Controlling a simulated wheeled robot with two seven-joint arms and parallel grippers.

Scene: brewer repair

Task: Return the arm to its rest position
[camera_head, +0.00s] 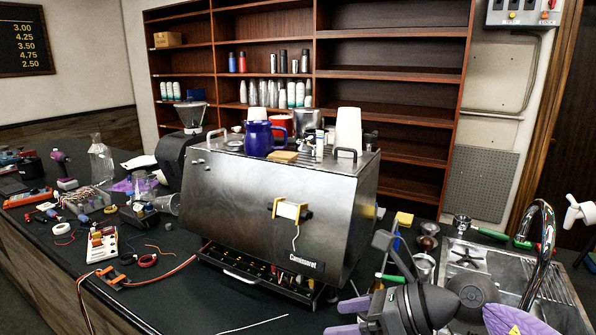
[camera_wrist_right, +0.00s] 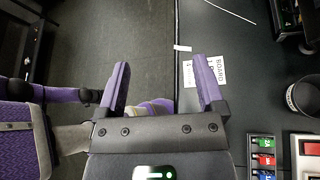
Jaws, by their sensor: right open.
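My right arm comes in at the lower right of the head view, with its right gripper (camera_head: 345,317) low in front of the brewer. The purple fingers also show in the right wrist view (camera_wrist_right: 160,85). They stand wide apart with nothing between the pads, over the counter's front edge, with the floor and parts of my own body below. The steel brewer (camera_head: 270,205) stands upright on the counter, with a lower tray (camera_head: 255,285) pulled out at its base. My left gripper is not in view.
In the wrist view, a white label reading BOARD (camera_wrist_right: 215,70) lies on the dark counter, near coloured numbered blocks (camera_wrist_right: 264,160) and a round dark cup (camera_wrist_right: 303,97). A sink (camera_head: 545,285) with a curved tap (camera_head: 545,240) is at the right. Tools and wires crowd the left counter.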

